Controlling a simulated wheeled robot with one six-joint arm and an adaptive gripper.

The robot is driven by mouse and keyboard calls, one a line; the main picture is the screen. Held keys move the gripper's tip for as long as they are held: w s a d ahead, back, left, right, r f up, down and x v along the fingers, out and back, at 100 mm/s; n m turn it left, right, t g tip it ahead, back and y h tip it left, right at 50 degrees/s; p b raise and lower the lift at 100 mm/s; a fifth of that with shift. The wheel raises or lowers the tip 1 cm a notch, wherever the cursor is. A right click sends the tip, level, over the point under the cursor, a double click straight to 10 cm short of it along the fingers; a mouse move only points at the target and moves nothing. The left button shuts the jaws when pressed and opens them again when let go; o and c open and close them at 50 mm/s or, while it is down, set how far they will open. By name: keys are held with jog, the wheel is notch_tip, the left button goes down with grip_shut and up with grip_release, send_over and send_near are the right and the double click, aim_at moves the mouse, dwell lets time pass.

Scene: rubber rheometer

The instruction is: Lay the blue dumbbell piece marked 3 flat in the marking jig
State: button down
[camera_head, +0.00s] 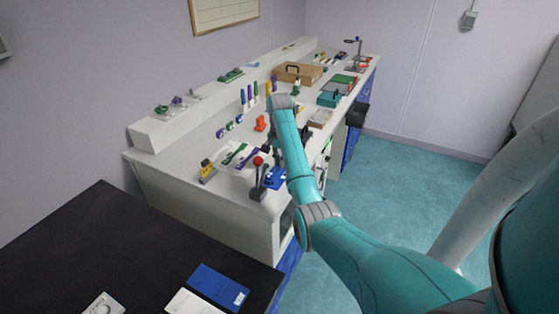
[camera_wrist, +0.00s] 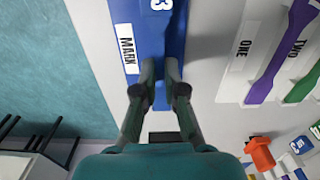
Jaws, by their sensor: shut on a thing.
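The blue dumbbell piece (camera_wrist: 159,45), with a white 3 at the top edge of the wrist view, is between the fingertips of my gripper (camera_wrist: 160,68). My gripper is shut on it. The blue marking jig (camera_wrist: 124,14), with a white MARK label, lies beneath and around the piece in that view. Blue on blue, I cannot tell whether the piece touches the jig or hangs just above it. In the head view the jig (camera_head: 276,179) stands near the bench's front end. There my arm hides most of the gripper and the piece.
A purple dumbbell (camera_wrist: 281,55) and a green dumbbell (camera_wrist: 304,84) lie beside ONE and TWO labels, right of the jig in the wrist view. A red-knobbed lever device (camera_head: 258,178) stands close to the jig. An orange item (camera_wrist: 260,153) is nearby.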

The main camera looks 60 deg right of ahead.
jog(key=shift+f, duration=0.25)
jog(key=c, duration=1.2)
grip_release()
jog(key=shift+r, duration=0.15)
